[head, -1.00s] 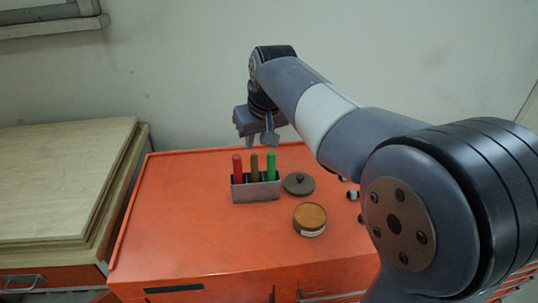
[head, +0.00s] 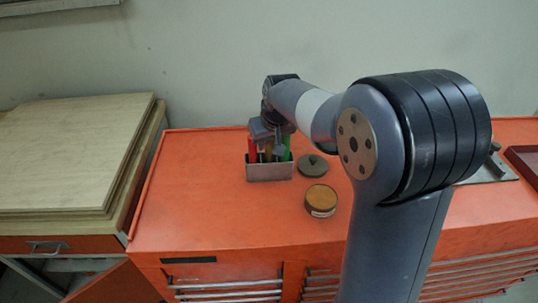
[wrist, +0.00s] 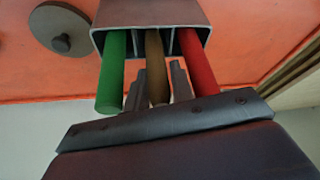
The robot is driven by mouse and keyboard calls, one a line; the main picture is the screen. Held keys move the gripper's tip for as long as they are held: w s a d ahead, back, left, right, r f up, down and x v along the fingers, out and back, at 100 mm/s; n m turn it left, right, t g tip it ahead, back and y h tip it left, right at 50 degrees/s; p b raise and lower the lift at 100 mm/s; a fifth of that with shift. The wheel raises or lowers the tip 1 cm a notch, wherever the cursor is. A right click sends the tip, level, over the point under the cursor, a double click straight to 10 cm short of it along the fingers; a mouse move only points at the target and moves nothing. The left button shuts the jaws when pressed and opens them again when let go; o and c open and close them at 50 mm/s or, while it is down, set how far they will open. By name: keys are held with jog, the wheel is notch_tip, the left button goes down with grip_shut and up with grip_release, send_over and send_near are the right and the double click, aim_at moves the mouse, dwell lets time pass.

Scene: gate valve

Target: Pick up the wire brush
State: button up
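Red, brown and green handles stand upright in a grey metal holder (head: 270,172) on the orange cabinet top; their lower ends are hidden inside it. The wire brush is probably the brown handle (wrist: 154,55), the middle one, but its bristles are not visible. The green handle (wrist: 112,75) and red handle (wrist: 197,65) flank it in the wrist view. My gripper (wrist: 160,78) is over the holder, its fingers on either side of the brown handle. The fingers look apart, with no clear grip on it; contact is hard to tell.
A dark round lid (head: 313,165) with a knob lies right of the holder. A round tin (head: 320,200) with a tan top stands in front of it. Wooden boards (head: 70,155) are stacked at the left. The cabinet top (head: 200,200) left of the holder is clear.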

jog(key=shift+c, duration=0.3)
grip_shut()
